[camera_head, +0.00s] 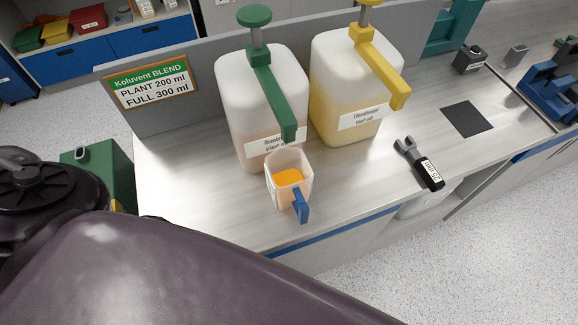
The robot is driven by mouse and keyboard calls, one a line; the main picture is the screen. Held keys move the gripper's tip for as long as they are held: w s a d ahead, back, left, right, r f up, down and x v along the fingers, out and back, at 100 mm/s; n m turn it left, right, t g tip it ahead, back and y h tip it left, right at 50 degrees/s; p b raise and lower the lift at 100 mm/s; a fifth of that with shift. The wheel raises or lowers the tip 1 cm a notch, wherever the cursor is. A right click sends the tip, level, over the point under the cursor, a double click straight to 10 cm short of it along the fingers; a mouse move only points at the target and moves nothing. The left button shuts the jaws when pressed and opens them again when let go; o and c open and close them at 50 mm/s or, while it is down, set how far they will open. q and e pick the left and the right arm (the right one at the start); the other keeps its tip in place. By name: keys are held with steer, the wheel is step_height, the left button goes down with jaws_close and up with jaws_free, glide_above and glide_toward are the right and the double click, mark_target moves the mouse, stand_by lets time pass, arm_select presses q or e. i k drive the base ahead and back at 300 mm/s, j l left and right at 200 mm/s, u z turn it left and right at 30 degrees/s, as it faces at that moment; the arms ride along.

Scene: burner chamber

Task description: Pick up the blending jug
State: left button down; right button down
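The blending jug (275,196) is a small, translucent, square-sided cup with a blue handle that points toward the front. It stands upright on the metal counter and has orange liquid inside. It is just in front of the large white container with the green pump (262,95), whose green spout ends close above the jug's rim. Neither of my grippers shows in this view, so I cannot see where they are relative to the jug.
A yellow-pump container (355,85) stands right of the green-pump one. A black square pad (467,118) is further right. A sign (150,85) hangs on the grey back panel. The counter left of the jug is clear.

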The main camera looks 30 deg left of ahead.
mark_target(290, 175)
steer(key=k, duration=2)
